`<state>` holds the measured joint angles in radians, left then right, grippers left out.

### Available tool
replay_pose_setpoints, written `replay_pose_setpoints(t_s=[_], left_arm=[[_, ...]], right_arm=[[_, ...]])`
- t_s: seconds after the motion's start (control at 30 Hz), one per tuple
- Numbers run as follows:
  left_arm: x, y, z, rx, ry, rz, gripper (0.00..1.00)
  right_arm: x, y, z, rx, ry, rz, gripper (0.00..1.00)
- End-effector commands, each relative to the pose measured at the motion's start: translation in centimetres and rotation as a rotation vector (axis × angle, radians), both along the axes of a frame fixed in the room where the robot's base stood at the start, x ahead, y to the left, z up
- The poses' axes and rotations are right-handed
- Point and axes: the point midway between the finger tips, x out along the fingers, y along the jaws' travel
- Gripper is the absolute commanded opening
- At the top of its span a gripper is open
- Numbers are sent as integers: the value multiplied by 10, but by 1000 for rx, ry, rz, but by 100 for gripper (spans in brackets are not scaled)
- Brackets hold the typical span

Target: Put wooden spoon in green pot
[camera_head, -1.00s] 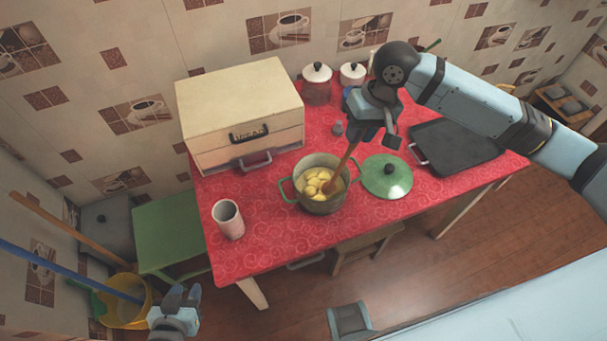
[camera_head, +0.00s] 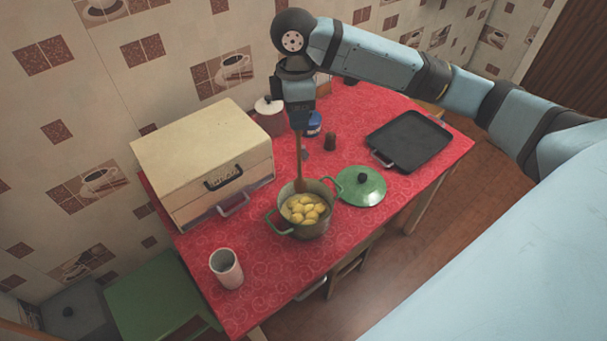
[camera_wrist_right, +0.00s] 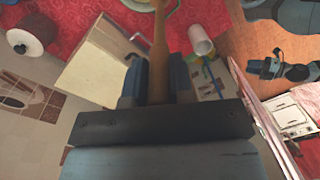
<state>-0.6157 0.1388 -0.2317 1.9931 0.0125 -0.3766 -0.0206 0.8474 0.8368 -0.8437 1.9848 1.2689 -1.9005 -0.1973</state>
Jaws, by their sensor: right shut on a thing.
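The green pot (camera_head: 313,230) stands on the red table, with several yellow potatoes in it. My right gripper (camera_head: 300,127) is above and behind the pot, shut on the wooden spoon (camera_head: 299,160). The right wrist view shows the spoon's handle (camera_wrist_right: 158,60) between the fingers (camera_wrist_right: 157,82). The green lid (camera_head: 362,188) lies on the table right of the pot. My left gripper is not visible in the head view.
A cream bread box (camera_head: 200,150) stands left of the pot, and a white cup (camera_head: 226,268) at the front left. A black griddle pan (camera_head: 410,140) lies at the right. Canisters and small jars stand behind. The table's front right is clear.

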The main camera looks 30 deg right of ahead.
Motion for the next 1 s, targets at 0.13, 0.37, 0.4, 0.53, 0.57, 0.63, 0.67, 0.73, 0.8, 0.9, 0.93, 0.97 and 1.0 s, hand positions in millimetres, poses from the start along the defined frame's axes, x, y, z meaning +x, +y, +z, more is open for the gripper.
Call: replay_pose_setpoints(t_s=[0.13,0.37,0.4,0.53,0.57,0.63,0.67,0.73,0.8,0.9,0.93,0.97,1.0], left_arm=[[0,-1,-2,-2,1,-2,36],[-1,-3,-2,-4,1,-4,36],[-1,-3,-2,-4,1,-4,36],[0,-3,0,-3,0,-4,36],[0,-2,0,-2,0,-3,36],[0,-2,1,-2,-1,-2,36],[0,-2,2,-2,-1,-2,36],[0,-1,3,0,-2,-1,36],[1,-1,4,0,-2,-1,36],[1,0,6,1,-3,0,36],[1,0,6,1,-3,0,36],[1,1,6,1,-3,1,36],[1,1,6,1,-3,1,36]], right_arm=[[4,-13,24,-15,-44,289,0],[6,-21,36,-16,-72,499,0],[6,-22,32,-15,-72,508,0],[5,-22,6,-14,-70,516,0],[5,-22,-2,-14,-69,515,0],[4,-22,-22,-14,-69,515,0],[5,-22,-29,-14,-70,515,0],[4,-22,-49,-14,-69,514,0],[4,-22,-67,-14,-70,513,0],[5,-22,-90,-14,-71,514,0],[5,-22,-96,-14,-72,514,0],[5,-22,-101,-15,-73,513,0],[5,-22,-106,-16,-74,514,0]])
